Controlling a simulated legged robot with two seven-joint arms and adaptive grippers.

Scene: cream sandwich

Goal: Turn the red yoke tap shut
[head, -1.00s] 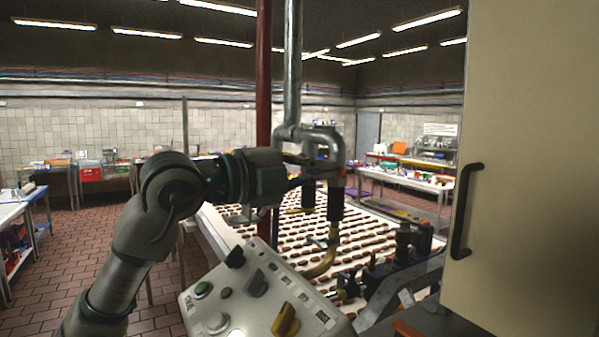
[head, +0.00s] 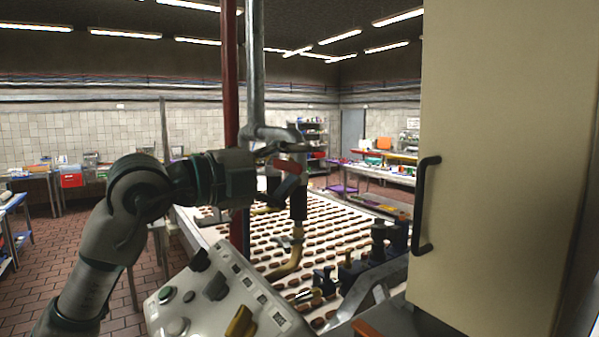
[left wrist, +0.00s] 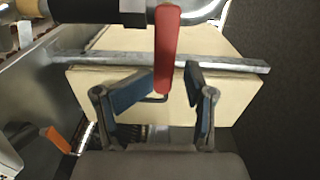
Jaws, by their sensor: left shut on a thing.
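The red yoke tap handle (head: 287,166) is on the pipe fitting beside the vertical grey pipe, above a dark sleeve with a brass-coloured spout. In the left wrist view, the red handle (left wrist: 166,45) runs down from the pipe, its lower end between my fingers. My left gripper (head: 284,182) reaches in from the left beside the fitting. My right gripper is not in view.
A control panel (head: 216,292) stands below my left arm. A conveyor with rows of small brown pieces (head: 330,226) lies behind. A red vertical pipe (head: 231,75) stands close to the grey pipe (head: 256,75). A cream cabinet (head: 500,170) with a black handle fills the right.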

